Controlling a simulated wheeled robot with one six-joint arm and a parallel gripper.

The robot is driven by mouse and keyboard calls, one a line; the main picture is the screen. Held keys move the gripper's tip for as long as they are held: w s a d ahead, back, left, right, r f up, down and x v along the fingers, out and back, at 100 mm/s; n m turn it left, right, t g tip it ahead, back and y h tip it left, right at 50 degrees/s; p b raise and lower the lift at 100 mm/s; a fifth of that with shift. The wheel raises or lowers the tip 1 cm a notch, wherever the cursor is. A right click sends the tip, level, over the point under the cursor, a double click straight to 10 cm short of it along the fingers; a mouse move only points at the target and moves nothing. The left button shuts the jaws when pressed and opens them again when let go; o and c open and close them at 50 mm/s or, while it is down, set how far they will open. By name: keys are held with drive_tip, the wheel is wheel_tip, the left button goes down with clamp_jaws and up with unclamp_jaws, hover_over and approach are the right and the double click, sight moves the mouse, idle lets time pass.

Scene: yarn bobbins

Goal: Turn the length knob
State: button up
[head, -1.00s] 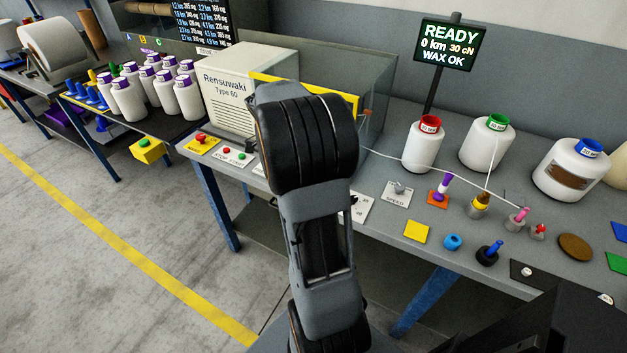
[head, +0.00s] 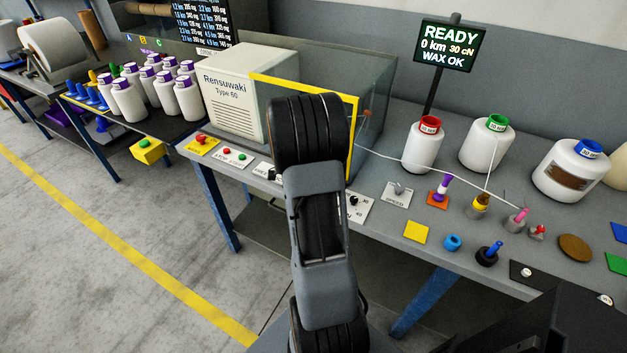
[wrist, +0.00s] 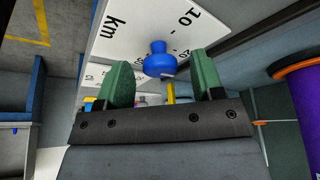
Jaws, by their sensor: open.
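The length knob (wrist: 160,62) is blue and round, and shows in the wrist view on a white dial plate (wrist: 120,26) marked "km" and "10". My gripper (wrist: 161,68) is open, with its two green fingers apart to the left and right of the knob in the picture. The knob appears in the gap near the fingertips. I see no finger touching it, and cannot tell the exact depth between them. In the head view my arm hides my gripper and the blue knob.
A pale machine (head: 236,92) labelled Rensuwaki stands behind my arm, beside a yellow-edged clear guard (head: 354,135). A screen (head: 447,45) reads READY, 0 km. Bobbins stand at right.

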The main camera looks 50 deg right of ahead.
drive_tip(key=c, duration=0.9)
